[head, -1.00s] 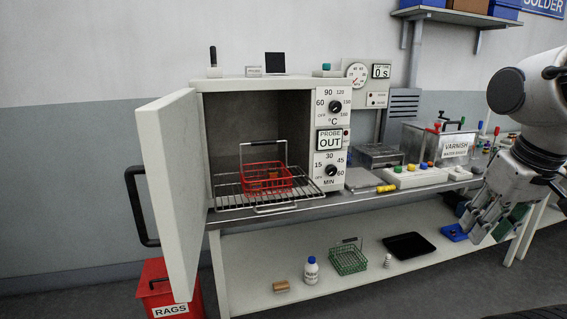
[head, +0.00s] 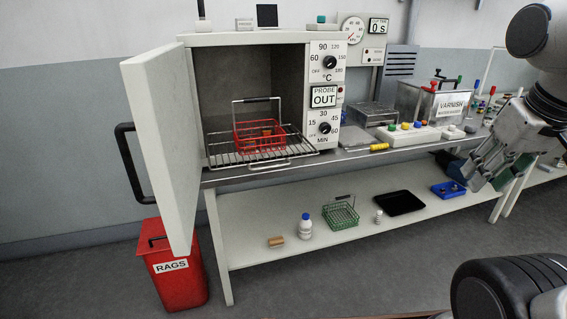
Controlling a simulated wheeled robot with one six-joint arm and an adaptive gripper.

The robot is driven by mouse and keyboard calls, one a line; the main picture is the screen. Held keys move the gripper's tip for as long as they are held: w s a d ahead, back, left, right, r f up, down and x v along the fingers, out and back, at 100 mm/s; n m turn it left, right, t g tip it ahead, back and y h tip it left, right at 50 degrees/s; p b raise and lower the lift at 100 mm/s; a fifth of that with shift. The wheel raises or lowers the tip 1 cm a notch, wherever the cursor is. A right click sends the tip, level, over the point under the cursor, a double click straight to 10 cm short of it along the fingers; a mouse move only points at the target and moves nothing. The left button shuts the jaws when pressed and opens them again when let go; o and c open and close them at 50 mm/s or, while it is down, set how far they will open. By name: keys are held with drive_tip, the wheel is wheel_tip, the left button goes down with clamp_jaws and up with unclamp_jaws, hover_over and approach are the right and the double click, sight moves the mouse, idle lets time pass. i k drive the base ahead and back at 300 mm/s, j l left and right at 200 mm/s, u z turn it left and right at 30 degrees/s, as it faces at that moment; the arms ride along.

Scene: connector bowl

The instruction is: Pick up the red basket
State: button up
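The red basket (head: 259,136) is a wire basket with an upright grey handle. It sits on the wire rack (head: 222,160) in the open oven (head: 188,110), with brownish items inside it. The rack sticks out past the oven's front. The oven door (head: 160,150) is swung wide open to the left. My gripper (head: 478,178) is at the right of the head view, pointing down and left, far from the basket. Its fingers look apart and nothing shows between them.
The bench carries a yellow-handled tool (head: 379,147), a white block with coloured knobs (head: 408,134) and a varnish tank (head: 418,103). The lower shelf holds a green basket (head: 341,215), a bottle (head: 305,227) and a black tray (head: 399,203). A red rags bin (head: 175,282) stands below the door.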

sight(263, 98)
drive_tip(key=i+l+u, duration=0.25)
drive_tip(key=i+u, duration=0.15)
drive_tip(key=i+l+u, duration=0.75)
drive_tip(key=l, duration=0.15)
drive_tip(key=k, duration=0.05)
